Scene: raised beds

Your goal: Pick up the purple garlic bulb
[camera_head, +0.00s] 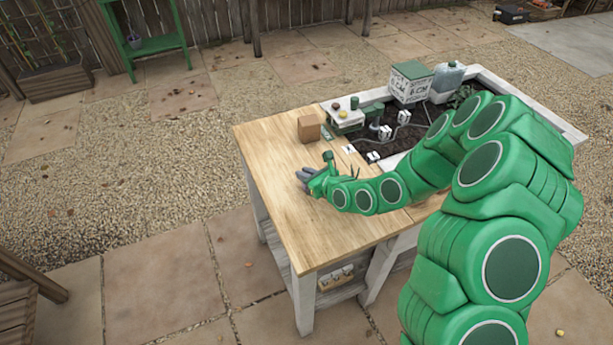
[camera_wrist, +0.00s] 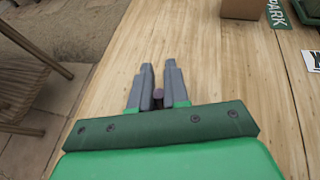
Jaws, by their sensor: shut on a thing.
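The purple garlic bulb (camera_wrist: 158,94) shows in the wrist view as a small dull purple shape between the two grey fingers. Most of it is hidden by the fingers. My gripper (camera_wrist: 158,72) is shut on it, low over the wooden tabletop (camera_wrist: 215,70). In the head view my gripper (camera_head: 304,176) is over the left part of the table, and the bulb cannot be made out there. I cannot tell whether the bulb still touches the wood.
A brown box (camera_head: 309,128) stands on the table beyond my gripper. The tabletop's front left is clear. A wooden chair (camera_wrist: 28,80) stands left of the table.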

